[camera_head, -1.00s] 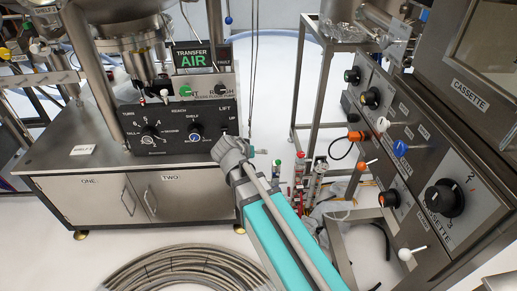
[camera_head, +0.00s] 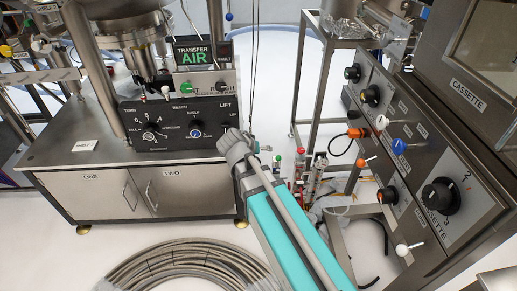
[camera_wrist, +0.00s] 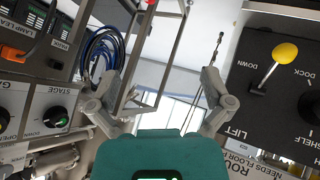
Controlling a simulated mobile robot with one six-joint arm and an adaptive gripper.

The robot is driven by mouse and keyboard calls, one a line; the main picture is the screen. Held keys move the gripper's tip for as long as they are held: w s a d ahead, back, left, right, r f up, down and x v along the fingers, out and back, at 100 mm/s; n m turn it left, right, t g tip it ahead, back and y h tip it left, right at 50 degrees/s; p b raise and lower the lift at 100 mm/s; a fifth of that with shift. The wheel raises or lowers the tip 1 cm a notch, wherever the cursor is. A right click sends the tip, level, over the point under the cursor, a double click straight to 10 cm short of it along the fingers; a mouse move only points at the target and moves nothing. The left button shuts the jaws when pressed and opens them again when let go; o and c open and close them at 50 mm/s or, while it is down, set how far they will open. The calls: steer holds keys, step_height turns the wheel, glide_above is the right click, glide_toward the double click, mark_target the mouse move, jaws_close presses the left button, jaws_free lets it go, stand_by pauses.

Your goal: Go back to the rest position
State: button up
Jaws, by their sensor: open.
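My gripper (camera_head: 240,147) is at the end of my teal arm, in front of the right end of the dark control panel (camera_head: 180,137) marked LIFT and SHELF. In the wrist view, my gripper (camera_wrist: 160,80) has its two grey fingers spread wide. Nothing is between them; floor and a metal frame show beyond. A panel with a yellow-knobbed lever (camera_wrist: 285,52) is to the right of the fingers in that view. A panel marked STAGE (camera_wrist: 45,105), with a green knob, is to their left.
A steel cabinet (camera_head: 107,199) stands at left. The CASSETTE panel (camera_head: 465,170) with knobs and levers is at right. A coiled hose (camera_head: 165,265) lies on the floor at front. Red-capped and green-capped fittings (camera_head: 300,175) stand behind my arm. Open floor shows between cabinet and metal frame.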

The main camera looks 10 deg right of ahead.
steer(key=s+d+f+n+g+y, duration=0.2)
steer(key=s+d+f+g+y, duration=0.1)
steer(key=s, duration=0.4)
steer(key=s+d+f+n+g+y, duration=0.1)
steer(key=s+d+f+g+y, duration=0.1)
steer(key=s+d+g+y, duration=0.3)
step_height(320, 180, up, 15)
steer(key=a+t+h+p, duration=0.1)
steer(key=a+p, duration=0.1)
steer(key=p, duration=1.4)
steer(key=shift+s+a+r+t+h, duration=0.2)
steer(key=shift+s+a+t+h, duration=0.1)
steer(key=shift+s+h, duration=0.15)
